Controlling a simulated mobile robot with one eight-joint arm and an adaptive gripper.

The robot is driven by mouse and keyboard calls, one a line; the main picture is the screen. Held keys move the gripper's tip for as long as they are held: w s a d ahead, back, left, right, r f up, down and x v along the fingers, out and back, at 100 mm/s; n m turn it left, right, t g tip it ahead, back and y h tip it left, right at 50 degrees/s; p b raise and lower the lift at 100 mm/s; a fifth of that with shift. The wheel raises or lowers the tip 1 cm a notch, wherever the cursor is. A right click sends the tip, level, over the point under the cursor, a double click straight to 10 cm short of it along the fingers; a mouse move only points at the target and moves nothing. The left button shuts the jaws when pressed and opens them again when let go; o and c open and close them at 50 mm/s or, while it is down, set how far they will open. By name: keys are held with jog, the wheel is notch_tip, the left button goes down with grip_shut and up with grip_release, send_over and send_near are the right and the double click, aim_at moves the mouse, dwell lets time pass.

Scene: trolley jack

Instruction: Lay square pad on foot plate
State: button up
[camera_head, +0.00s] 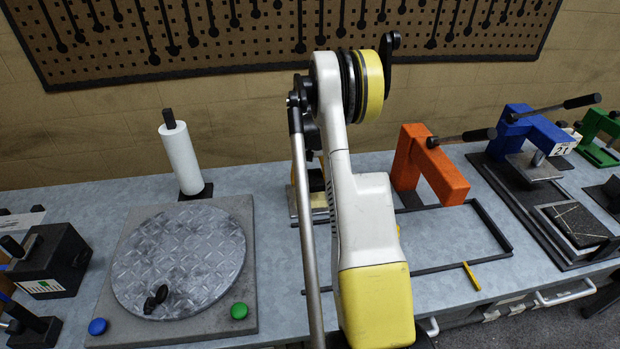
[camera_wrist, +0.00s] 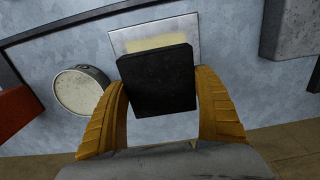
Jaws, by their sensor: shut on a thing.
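In the wrist view my gripper (camera_wrist: 159,84) has its two ribbed yellow fingers on either side of a flat black square pad (camera_wrist: 157,68) and is shut on it. Beyond the pad lies a pale metal square plate (camera_wrist: 183,30), which looks like the foot plate. A pale yellow patch shows on it. The pad covers the plate's lower middle in this view and sits slightly turned against it. I cannot tell whether pad and plate touch. In the head view my arm hides most of the gripper, pad and plate.
A round pale-faced thing (camera_wrist: 80,92) lies left of the plate in the wrist view. An orange lever press (camera_head: 428,165) stands right of my arm, a blue press (camera_head: 532,130) farther right. A round tread plate (camera_head: 180,260) and a white roll (camera_head: 181,160) are on the left.

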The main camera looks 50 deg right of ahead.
aim_at(310, 197)
jog(key=shift+f+b, duration=1.95)
jog(key=shift+f, duration=0.95)
jog(key=shift+f, duration=0.25)
jog(key=o, duration=1.4)
notch_tip(310, 197, up, 12)
jog(key=shift+r, duration=0.1)
